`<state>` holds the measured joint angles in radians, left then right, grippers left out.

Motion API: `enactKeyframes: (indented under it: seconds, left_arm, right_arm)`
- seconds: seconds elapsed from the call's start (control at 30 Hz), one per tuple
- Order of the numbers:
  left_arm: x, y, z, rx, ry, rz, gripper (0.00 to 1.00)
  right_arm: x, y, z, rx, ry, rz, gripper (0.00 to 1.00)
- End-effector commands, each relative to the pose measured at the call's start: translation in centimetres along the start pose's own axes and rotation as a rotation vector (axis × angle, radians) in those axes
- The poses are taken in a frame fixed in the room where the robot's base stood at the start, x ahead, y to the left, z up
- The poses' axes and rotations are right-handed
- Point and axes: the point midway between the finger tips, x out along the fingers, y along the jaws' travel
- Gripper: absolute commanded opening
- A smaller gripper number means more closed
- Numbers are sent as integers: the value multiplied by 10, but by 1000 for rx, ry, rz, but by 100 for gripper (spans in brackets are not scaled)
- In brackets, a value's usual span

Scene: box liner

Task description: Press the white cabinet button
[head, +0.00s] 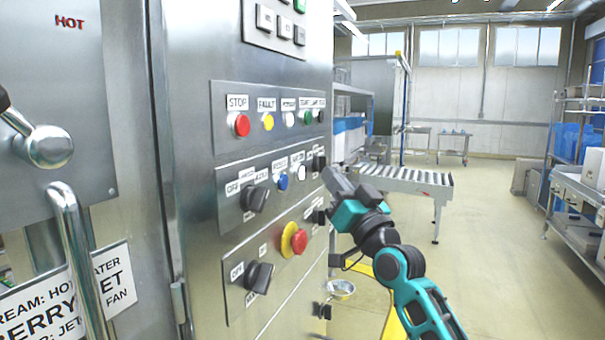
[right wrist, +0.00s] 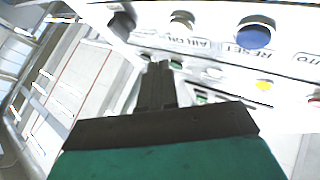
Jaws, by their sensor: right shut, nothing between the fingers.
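The steel cabinet (head: 190,150) carries two white buttons in the head view. One white button (head: 289,119) is in the upper row, between yellow and green. The other white button (head: 301,173) is in the middle row, right of the blue button (head: 283,182). My right gripper (head: 328,173) is shut and empty, its tip close to the right end of the middle row; contact cannot be told. In the right wrist view, the shut fingers (right wrist: 158,70) point toward the panel, below a pale button (right wrist: 181,20) beside the blue one. My left gripper is not in view.
A red stop button (head: 242,125), selector knobs (head: 254,199) and a red emergency button on yellow (head: 299,242) stick out from the panels. A door handle (head: 75,240) stands at the left. A roller conveyor (head: 405,180) lies behind my right arm. The floor at right is open.

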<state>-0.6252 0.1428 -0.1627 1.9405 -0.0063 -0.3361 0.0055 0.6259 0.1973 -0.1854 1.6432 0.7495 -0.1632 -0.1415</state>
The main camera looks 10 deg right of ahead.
Motion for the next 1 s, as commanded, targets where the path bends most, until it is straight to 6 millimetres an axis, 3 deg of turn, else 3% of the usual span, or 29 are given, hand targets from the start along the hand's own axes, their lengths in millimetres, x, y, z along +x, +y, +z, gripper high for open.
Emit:
enactKeyframes:
  seconds: [0.4, 0.9, 1.0]
  left_arm:
    - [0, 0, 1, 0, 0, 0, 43]
    - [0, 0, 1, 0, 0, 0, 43]
    - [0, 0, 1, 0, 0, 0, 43]
  right_arm:
    - [-19, 13, -14, 2, 0, 0, 0]
    - [-18, 13, -13, 1, 0, 0, 0]
    - [-24, 14, -4, -1, -17, 6, 0]
